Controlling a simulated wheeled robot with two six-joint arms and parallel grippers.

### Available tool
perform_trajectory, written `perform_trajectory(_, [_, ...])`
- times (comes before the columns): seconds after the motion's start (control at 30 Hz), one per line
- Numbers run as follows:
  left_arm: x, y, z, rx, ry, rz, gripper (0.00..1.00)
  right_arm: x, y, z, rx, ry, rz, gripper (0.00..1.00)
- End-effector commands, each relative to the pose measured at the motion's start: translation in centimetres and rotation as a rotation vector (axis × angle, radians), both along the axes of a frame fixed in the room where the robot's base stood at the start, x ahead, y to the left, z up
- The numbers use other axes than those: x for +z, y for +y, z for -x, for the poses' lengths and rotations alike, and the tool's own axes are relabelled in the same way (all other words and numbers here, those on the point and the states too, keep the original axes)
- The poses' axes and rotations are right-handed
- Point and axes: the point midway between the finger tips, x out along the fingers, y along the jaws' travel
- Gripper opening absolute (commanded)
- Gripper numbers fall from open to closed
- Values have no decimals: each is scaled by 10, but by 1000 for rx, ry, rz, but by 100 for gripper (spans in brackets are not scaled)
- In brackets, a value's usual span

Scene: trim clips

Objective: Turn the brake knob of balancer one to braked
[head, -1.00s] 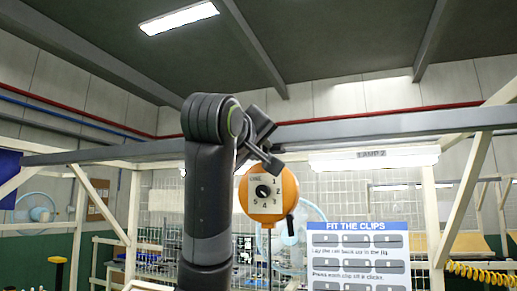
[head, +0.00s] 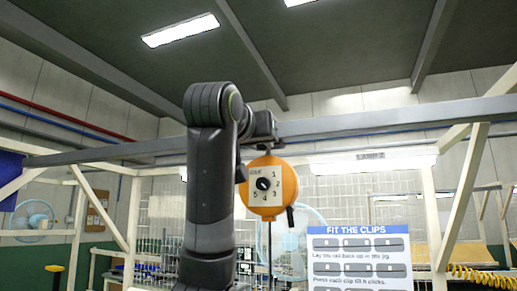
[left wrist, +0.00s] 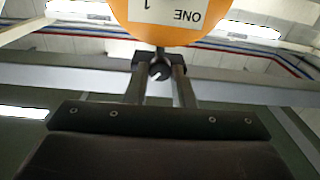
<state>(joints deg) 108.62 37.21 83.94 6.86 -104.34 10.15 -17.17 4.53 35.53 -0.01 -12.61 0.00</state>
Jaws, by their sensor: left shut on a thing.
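Balancer one (head: 269,198) is an orange rounded housing hanging below a grey beam. Its pale face plate carries the label ONE, a black dial and a ring of numbers. In the left wrist view the balancer (left wrist: 175,32) shows upside down at the top. A small dark round knob (left wrist: 159,70) with a light mark sits beside its edge, on the housing's upper side. My left gripper (left wrist: 160,78) is shut on this knob, one finger on each side. In the head view my left gripper (head: 263,128) is just above the balancer; the knob cannot be made out there. My right gripper is not in view.
The grey beam (head: 360,126) crosses behind the gripper, with a lamp (head: 380,160) at right. A FIT THE CLIPS sign (head: 360,255) stands at lower right. A thin dark line hangs below the balancer. A blue fan (head: 36,222) is at far left.

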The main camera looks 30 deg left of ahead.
Motion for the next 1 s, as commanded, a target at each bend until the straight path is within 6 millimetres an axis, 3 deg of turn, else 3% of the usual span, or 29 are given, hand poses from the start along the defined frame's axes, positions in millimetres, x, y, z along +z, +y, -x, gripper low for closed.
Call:
perform_trajectory(0.6, [-1,0,0,1,129,-549,0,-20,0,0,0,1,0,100])
perform_trajectory(1.0, [0,0,0,2,180,-766,0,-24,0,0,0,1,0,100])
